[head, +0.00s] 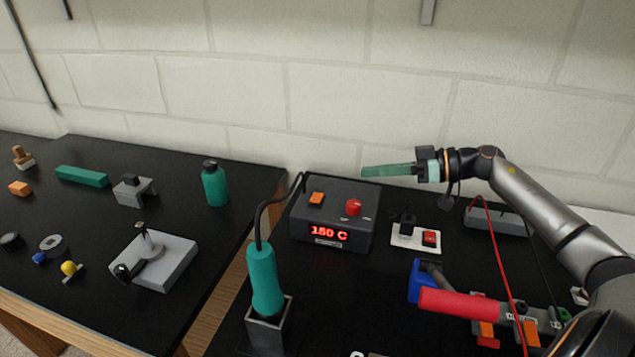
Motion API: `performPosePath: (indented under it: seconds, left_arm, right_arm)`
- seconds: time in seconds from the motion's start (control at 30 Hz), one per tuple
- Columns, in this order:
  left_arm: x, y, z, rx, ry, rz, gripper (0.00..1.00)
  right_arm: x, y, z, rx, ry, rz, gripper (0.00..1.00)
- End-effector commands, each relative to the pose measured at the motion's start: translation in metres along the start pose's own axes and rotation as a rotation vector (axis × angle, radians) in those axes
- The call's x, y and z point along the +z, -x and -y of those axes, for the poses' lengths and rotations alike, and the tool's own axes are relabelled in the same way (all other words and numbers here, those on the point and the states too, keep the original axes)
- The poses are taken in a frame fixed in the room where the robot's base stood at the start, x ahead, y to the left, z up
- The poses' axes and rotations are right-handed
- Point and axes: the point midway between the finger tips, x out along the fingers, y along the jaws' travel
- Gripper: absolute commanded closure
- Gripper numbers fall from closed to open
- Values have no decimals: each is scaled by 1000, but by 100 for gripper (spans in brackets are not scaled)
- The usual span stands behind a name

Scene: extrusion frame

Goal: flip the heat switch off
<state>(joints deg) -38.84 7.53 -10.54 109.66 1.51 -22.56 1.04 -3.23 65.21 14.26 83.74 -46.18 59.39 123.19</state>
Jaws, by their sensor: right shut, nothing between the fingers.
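A dark grey heat station (341,190) stands on the black bench at the middle. Its front display (328,233) glows red and reads 150 C. An orange rocker switch (316,198) sits on its top at the left, and a red knob (353,207) on its top at the right. My right gripper (366,172) comes in from the right with green fingers shut and empty. It points left, and in the picture it lies above the box's back right corner, apart from both controls. The rocker's exact tilt is too small to tell. My left gripper is out of view.
A teal-handled tool (264,280) stands in a grey holder at the front, its cable running to the station. Right of the station is a white plate (416,238) with a red switch (429,238) and black plug. A red-handled tool (460,302) lies nearer. The wall is close behind.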

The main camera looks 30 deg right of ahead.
Motion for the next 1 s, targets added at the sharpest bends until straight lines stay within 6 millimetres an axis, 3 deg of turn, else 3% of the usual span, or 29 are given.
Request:
performPosePath:
  seconds: [0.53, 0.77, 1.0]
  left_arm:
    - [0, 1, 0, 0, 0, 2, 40]
    - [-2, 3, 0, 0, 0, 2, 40]
    - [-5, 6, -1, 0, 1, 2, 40]
  right_arm:
    - [-1, -8, 0, 0, 1, -2, 100]
    - [-2, -37, 0, -2, 0, -6, 100]
    - [-3, -79, 1, -4, 0, -6, 100]
